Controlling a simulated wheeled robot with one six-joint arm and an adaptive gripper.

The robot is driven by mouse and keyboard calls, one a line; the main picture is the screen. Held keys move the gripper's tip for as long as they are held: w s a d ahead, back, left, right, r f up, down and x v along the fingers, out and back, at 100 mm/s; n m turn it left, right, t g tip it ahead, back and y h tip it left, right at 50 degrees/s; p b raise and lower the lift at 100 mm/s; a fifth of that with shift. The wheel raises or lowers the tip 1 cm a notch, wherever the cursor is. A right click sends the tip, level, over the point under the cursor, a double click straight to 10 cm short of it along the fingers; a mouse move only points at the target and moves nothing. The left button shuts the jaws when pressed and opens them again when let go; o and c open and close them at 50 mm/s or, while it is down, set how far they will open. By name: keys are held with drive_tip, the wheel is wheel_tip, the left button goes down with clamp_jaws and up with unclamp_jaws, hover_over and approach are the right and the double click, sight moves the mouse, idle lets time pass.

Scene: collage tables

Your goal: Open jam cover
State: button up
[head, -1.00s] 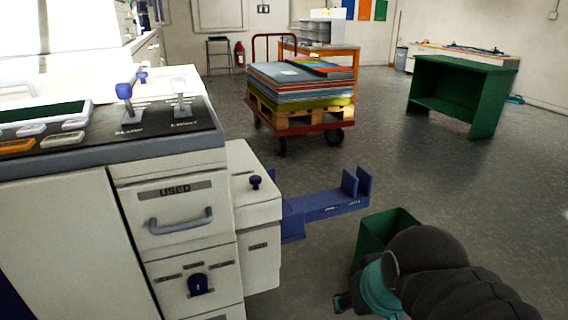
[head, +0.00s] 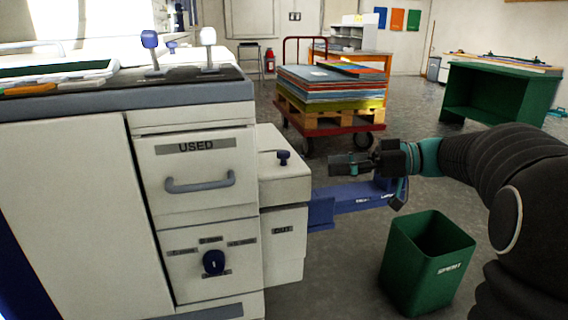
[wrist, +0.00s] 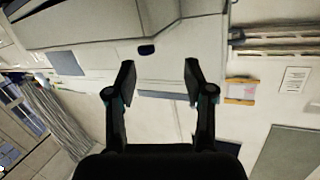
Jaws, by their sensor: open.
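The white machine's side box (head: 283,190) juts out to the right of its drawers. The box looks closed. My gripper (head: 338,165) is to the right of the knob, above the blue bracket, pointing left, apart from the box. In the wrist view my gripper (wrist: 160,78) is open with nothing between its fingers. Beyond the fingers, a dark knob or handle (wrist: 147,49) shows on a pale surface; I cannot tell if it is the same knob.
A blue bracket (head: 350,198) sticks out right from the box, below my gripper. A green bin (head: 408,265) marked SPENT stands on the floor below. The USED drawer (head: 197,172) is shut. A red cart (head: 335,125) with stacked sheets stands behind.

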sight(283, 151)
drive_tip(key=w+a, duration=0.1)
drive_tip(key=a, duration=0.3)
drive_tip(key=w+a+n+y, duration=0.1)
drive_tip(key=a, duration=0.2)
drive_tip(key=w+a+n, duration=0.1)
drive_tip(key=w+a, duration=0.1)
drive_tip(key=a, duration=0.2)
drive_tip(key=shift+a+r+y, duration=0.3)
clamp_jaws()
